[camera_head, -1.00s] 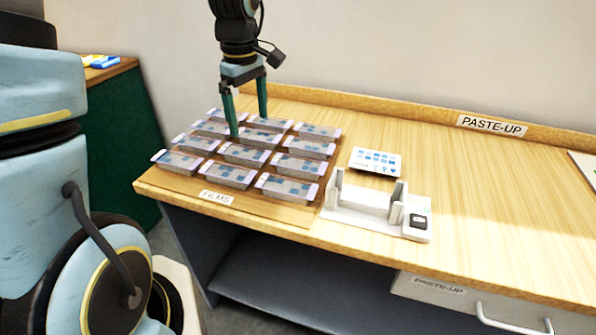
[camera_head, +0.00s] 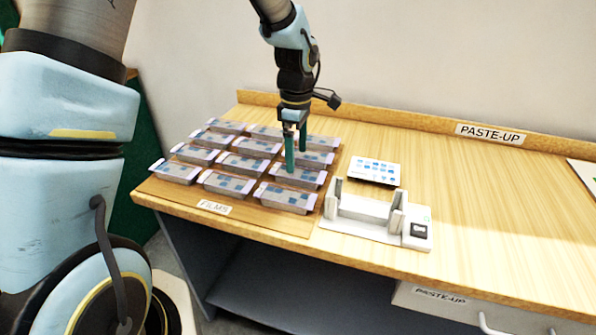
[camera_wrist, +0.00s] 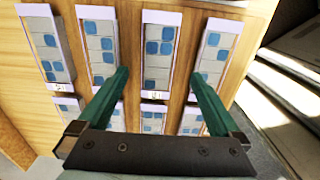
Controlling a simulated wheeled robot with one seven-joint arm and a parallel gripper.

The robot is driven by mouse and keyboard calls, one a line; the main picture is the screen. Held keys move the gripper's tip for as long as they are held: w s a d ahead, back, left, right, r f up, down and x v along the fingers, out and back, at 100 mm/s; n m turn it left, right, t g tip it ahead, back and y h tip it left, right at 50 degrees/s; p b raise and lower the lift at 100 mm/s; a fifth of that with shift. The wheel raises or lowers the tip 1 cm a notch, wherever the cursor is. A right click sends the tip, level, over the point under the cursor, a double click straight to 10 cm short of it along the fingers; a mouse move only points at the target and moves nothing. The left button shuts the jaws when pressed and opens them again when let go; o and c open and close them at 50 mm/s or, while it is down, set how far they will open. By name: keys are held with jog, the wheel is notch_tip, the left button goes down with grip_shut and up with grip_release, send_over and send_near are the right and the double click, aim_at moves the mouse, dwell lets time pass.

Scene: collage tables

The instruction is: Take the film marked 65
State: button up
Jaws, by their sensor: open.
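Several films lie in rows on the FILMS board (camera_head: 180,195), each a clear block with blue squares and pale lilac ends. The front right film (camera_head: 287,197) is in plain view; the ones behind it are partly covered by my gripper (camera_head: 296,161). My gripper is open and empty, pointing down over the right column. In the wrist view, my gripper (camera_wrist: 160,76) has its fingertips on either side of one film (camera_wrist: 158,50) in the picture; whether they touch it I cannot tell. Small end labels show there, but I cannot read a 65 on any film.
A white cradle device (camera_head: 365,208) with a small dark screen stands right of the films. A card with blue squares (camera_head: 374,171) lies behind it. The table is clear to the right, up to the raised PASTE-UP back edge (camera_head: 490,134).

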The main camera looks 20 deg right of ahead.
aim_at(296, 172)
jog(key=shift+w+f+p, duration=0.15)
jog(key=shift+f+p, duration=0.3)
jog(key=shift+f, duration=1.5)
jog(key=shift+c, duration=0.2)
jog(key=c, duration=1.4)
